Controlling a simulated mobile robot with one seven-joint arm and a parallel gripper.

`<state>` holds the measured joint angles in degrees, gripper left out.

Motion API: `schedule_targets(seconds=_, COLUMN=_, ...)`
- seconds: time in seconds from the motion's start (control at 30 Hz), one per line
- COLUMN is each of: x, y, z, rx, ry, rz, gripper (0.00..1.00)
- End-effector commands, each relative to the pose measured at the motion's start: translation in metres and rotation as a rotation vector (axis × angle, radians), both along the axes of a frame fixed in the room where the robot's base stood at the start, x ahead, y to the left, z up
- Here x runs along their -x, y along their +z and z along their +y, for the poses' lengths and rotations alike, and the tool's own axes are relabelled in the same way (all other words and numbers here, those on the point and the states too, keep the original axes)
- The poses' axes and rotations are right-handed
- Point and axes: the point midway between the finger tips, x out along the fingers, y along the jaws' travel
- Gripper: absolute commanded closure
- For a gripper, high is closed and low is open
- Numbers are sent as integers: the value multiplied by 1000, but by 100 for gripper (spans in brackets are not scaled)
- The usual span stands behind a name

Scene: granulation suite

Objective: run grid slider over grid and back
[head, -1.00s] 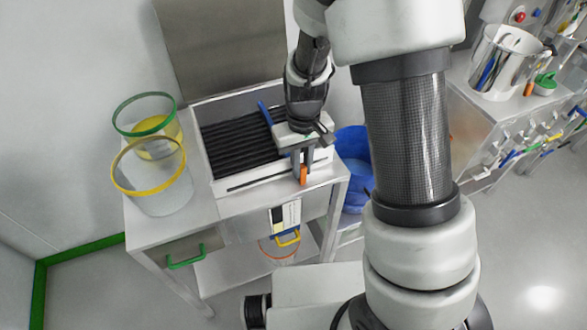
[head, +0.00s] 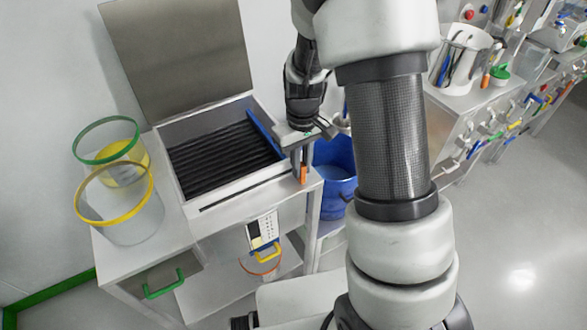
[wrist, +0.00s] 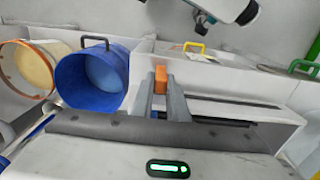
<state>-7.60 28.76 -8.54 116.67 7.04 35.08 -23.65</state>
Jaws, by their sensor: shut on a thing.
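The grid (head: 222,156) is a row of dark bars set in a pale open-topped box on the steel cart. The grid slider shows as a blue bar (head: 263,136) lying along the grid's right edge. An orange handle (head: 303,175) stands at the box's front right corner. It also shows in the wrist view (wrist: 160,76), between the finger ends. My gripper (head: 299,164) is shut on this handle; its two fingers also show in the wrist view (wrist: 160,92). My wrist and fingers hide the link between bar and handle.
A raised steel lid (head: 178,52) stands behind the box. Two clear tubs, green-rimmed (head: 107,140) and yellow-rimmed (head: 115,205), stand left of it. A blue bucket (head: 335,178) is close to its right. A bench (head: 470,110) with tools lies farther right.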

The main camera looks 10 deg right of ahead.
Motion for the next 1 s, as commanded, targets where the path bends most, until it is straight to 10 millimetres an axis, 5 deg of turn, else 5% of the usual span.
schedule_targets(seconds=0.33, x=-5, y=2, z=-5, rx=0, ry=0, rz=-9, gripper=100)
schedule_targets(seconds=0.37, x=-5, y=2, z=-5, rx=0, ry=0, rz=-9, gripper=83)
schedule_targets(seconds=0.5, x=-4, y=2, z=-5, rx=0, ry=0, rz=-6, gripper=64)
schedule_targets(seconds=0.8, x=-3, y=3, z=-4, rx=-1, ry=0, rz=-3, gripper=64)
schedule_targets(seconds=1.0, x=-3, y=31, z=-4, rx=-2, ry=0, rz=-8, gripper=64)
